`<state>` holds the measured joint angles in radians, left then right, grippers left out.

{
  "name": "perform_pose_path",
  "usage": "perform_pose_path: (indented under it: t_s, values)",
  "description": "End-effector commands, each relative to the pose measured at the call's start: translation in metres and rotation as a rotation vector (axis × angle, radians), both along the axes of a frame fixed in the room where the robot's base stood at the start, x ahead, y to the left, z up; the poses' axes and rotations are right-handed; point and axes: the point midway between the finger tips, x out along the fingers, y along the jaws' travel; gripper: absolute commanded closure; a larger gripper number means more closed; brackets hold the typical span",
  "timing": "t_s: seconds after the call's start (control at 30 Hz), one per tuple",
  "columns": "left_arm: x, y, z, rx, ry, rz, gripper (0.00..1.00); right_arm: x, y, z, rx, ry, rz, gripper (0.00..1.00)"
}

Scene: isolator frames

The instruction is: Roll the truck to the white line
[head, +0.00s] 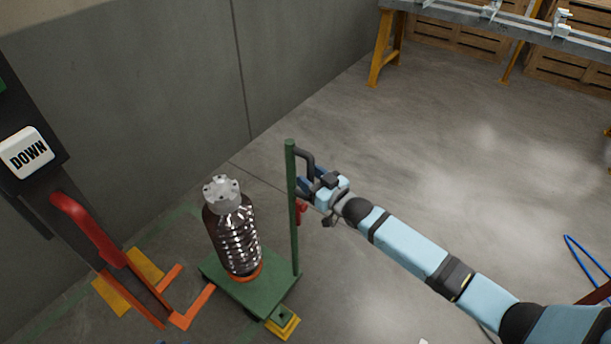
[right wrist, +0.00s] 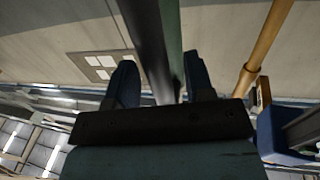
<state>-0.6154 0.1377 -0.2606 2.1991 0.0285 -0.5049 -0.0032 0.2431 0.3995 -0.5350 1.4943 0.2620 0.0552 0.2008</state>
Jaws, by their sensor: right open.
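The truck (head: 272,292) is a small green platform with an upright green post and a dark handle (head: 306,155) at its right side. A shiny dark ribbed cylinder with a pale bolted cap (head: 233,228) stands upright on it. My right gripper (head: 309,187) is at the handle, coming from the right. In the right wrist view its two blue fingers (right wrist: 160,72) are open, with the dark handle bar and green post showing between them; contact cannot be told. My left gripper is not in view. I cannot make out the white line.
A dark column with a DOWN button (head: 28,153) and a red lever (head: 88,228) stands at the left, near orange and yellow floor pieces. A grey wall is behind the truck. A workbench (head: 520,30) with yellow legs stands at the back right. The middle floor is clear.

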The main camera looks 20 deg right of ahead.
Motion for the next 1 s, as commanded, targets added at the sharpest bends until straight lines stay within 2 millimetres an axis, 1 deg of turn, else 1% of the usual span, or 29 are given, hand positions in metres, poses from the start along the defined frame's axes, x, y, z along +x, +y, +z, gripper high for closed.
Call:
perform_pose_path:
  t_s: [0.03, 0.2, 0.5, 0.53, 0.57, 0.6, 0.67, 0.7, 0.73, 1.0]
  values:
    - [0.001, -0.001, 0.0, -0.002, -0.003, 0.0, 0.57, 0.007, 0.003, -0.001, 0.001, 0.0, 0.0, 0.52]
    - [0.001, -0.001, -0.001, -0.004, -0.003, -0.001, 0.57, 0.017, 0.009, 0.0, 0.0, 0.0, 0.0, 0.52]
    - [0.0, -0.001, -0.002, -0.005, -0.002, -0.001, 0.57, 0.019, 0.01, 0.0, 0.0, 0.001, 0.0, 0.52]
    - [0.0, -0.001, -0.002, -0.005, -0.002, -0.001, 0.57, 0.019, 0.01, 0.0, 0.0, 0.0, 0.0, 0.56]
    - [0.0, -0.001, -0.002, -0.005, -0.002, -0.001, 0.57, 0.019, 0.01, 0.0, 0.0, 0.0, 0.0, 0.63]
    - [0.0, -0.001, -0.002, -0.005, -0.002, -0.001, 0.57, 0.019, 0.01, 0.0, 0.0, 0.0, 0.0, 0.72]
    - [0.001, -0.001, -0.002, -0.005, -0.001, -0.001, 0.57, 0.019, 0.01, 0.0, 0.0, 0.0, 0.0, 0.86]
    - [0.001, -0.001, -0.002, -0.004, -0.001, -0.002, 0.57, 0.019, 0.01, 0.0, 0.0, 0.0, 0.0, 0.95]
    - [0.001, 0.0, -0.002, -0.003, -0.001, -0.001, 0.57, 0.019, 0.01, 0.0, 0.0, 0.0, 0.0, 1.0]
    - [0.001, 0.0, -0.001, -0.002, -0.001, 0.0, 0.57, 0.017, 0.008, 0.0, 0.0, 0.001, 0.0, 1.0]
